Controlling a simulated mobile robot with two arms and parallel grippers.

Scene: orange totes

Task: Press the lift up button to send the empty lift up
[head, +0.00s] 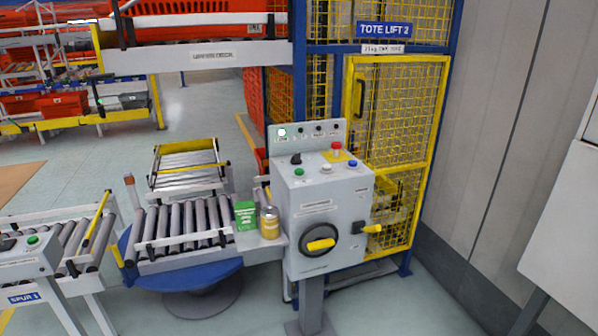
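A grey control box (328,205) stands on a post in front of the lift. Its sloped top carries a green button (299,172), a white button (326,168), a blue button (352,163), a red mushroom button (337,148) on a yellow plate and a black selector knob (296,158). The button labels are too small to read, so I cannot tell which is lift up. Behind is the caged lift under a blue sign (385,30) reading TOTE LIFT 2; its yellow mesh gate (445,110) looks shut. The lift's inside is mostly hidden. Neither gripper shows.
The box's back panel has a lit lamp (282,132) and several dark ones. Its front has a yellow-handled rotary switch (320,245). A green carton (245,216) and a can (269,222) stand left of it, beside a roller turntable (185,226). Floor at front right is clear.

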